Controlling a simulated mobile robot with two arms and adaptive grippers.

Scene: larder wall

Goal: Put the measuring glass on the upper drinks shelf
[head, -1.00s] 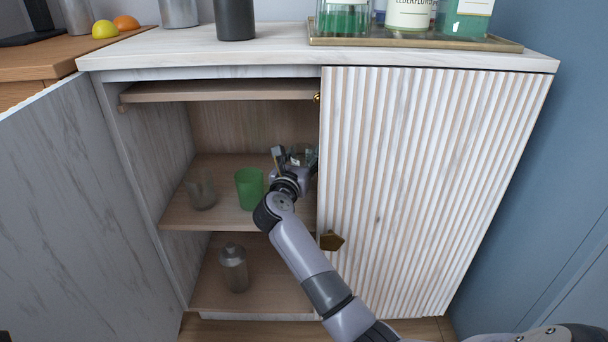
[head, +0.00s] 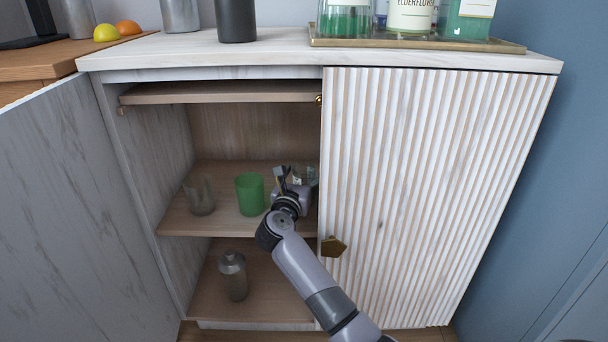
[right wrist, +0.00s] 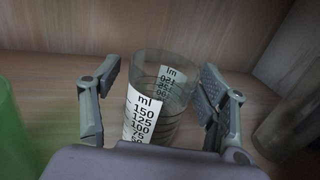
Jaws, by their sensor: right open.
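The measuring glass (right wrist: 158,108) is clear, with a white scale marked "ml". In the right wrist view it is between the two spread fingers of my right gripper (right wrist: 160,76), with visible gaps at both sides. In the head view my right gripper (head: 297,180) is inside the cabinet at the middle board (head: 235,222), which also carries a green cup (head: 250,194). The glass (head: 304,173) shows partly there behind the gripper. Its base is hidden, so its contact with the board is not clear. My left gripper is not in view.
A smoky glass (head: 200,194) stands left of the green cup. A brownish cylinder (right wrist: 290,125) is close to the right finger. The ribbed right door (head: 430,190) is closed beside my arm; the left door (head: 80,200) is open. A grey shaker (head: 233,275) stands below.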

